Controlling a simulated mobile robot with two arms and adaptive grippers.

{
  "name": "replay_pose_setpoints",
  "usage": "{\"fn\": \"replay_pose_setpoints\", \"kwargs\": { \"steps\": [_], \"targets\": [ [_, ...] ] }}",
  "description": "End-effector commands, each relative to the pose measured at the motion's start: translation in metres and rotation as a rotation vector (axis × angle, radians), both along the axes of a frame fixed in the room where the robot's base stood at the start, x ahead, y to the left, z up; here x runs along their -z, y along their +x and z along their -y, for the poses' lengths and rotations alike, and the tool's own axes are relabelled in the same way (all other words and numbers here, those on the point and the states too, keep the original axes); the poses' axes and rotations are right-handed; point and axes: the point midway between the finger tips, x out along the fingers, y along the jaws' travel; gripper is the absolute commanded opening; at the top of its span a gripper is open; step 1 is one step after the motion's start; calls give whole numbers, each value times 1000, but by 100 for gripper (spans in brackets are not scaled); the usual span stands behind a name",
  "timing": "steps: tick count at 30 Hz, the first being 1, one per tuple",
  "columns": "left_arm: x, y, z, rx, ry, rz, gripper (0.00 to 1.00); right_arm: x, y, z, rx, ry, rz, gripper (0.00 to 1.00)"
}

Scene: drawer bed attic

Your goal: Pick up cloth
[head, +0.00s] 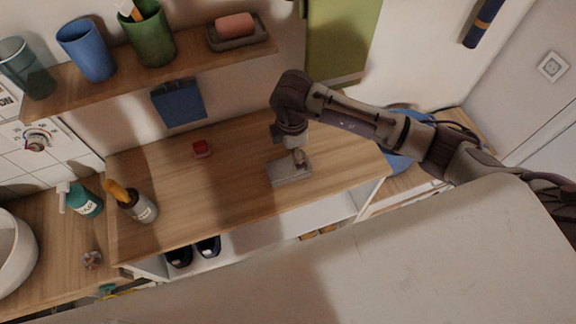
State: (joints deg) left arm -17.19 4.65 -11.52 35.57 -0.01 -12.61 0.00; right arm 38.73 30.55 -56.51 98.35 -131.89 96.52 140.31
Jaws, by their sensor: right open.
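A flat grey rectangular piece (291,174), which looks like a small folded cloth, lies on the wooden counter (235,190). My right gripper (300,158) points down over its back edge, with the fingers very close to it. I cannot tell whether the fingers touch it. The right gripper is open, though its fingers are small and partly hidden here. My left gripper is out of view.
A shelf (180,65) with cups and a soap dish (236,40) is above. A green towel (341,35) hangs behind. The counter's middle is clear.

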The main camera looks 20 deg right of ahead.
Motion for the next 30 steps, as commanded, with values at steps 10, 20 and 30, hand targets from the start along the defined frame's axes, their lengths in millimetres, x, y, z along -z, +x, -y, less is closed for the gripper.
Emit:
{"fn": "replay_pose_setpoints", "kwargs": {
  "steps": [10, 20, 30],
  "targets": [
    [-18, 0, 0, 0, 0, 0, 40, 32, -3, -3, -1, 0, -5, 100],
    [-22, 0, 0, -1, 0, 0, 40, 62, -2, -4, -3, 2, 1, 100],
    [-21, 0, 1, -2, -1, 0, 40, 61, -2, -4, -3, 2, 0, 65]
  ]
}}
